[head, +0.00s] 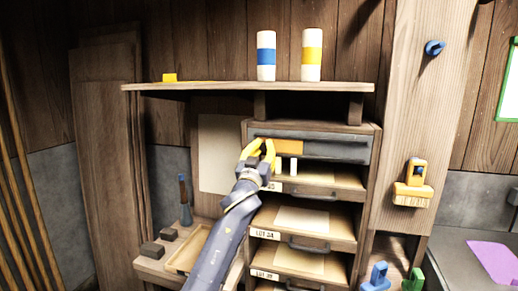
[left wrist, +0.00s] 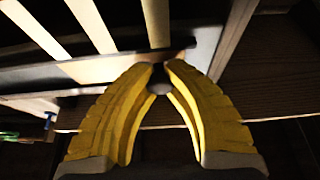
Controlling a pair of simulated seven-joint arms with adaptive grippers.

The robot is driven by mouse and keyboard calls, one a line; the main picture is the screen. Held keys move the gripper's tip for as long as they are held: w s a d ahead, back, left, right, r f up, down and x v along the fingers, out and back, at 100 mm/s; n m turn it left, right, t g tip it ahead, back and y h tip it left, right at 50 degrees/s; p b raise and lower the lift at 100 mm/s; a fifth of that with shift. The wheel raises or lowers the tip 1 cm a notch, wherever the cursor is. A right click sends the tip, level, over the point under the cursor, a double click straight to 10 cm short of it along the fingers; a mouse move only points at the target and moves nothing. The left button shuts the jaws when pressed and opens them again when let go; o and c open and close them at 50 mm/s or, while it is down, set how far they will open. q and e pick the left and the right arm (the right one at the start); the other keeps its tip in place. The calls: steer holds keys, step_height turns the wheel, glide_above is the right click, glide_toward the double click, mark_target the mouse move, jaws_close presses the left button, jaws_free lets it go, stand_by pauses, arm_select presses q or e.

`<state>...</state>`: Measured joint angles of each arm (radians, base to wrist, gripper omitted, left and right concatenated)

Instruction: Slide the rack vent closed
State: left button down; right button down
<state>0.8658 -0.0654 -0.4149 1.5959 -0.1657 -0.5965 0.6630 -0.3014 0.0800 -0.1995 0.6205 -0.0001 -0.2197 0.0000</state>
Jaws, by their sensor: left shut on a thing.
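The rack vent (head: 336,149) is a dark grey panel across the top of the wooden rack, with an orange section (head: 290,147) to the left of its middle. My left gripper (head: 260,147) is at the left end of the vent. In the left wrist view its yellow fingers (left wrist: 160,78) close around a small grey knob (left wrist: 159,88) on a dark strip. Pale bars with dark gaps (left wrist: 88,25) show beyond the fingers. My right gripper is not in view.
Below the vent are labelled drawers (head: 305,221) with handles. A shelf (head: 215,87) above carries a blue-banded bottle (head: 266,55), a yellow-banded bottle (head: 312,54) and a yellow block (head: 169,77). A wooden post (head: 405,120) stands at the right. A wooden tray (head: 186,259) lies at lower left.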

arm_select(q)
steer(key=shift+w+a, duration=0.1)
steer(key=shift+a, duration=0.1)
steer(key=c, duration=1.5)
jaws_free()
steer(key=shift+a, duration=0.15)
steer(key=o, duration=0.4)
steer(key=shift+c, duration=0.2)
steer(key=v, duration=1.2)
steer(key=shift+f, duration=0.15)
